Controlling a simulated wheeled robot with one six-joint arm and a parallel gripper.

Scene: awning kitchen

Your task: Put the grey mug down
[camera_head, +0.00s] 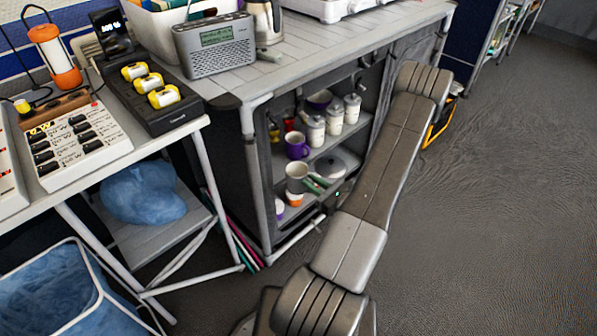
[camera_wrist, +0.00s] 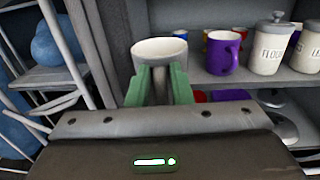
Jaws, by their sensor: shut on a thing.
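The grey mug (camera_wrist: 150,48) is upright between the green fingers of my gripper (camera_wrist: 160,82) in the wrist view. The fingers are shut on its near side and hide part of it. In the head view the grey mug (camera_head: 296,175) and my gripper (camera_head: 317,184) are at the open front of the shelf cabinet. In the wrist view the mug is about level with the upper shelf (camera_wrist: 240,80), left of a purple mug (camera_wrist: 221,54). I cannot tell whether its base touches anything.
Lidded white jars (camera_head: 335,115) stand on the upper shelf beside the purple mug (camera_head: 297,146). A pan lid (camera_head: 331,165) and red and purple mugs sit lower. A cabinet post (camera_wrist: 106,50) stands left of the held mug. A folding table (camera_head: 190,130) is farther left.

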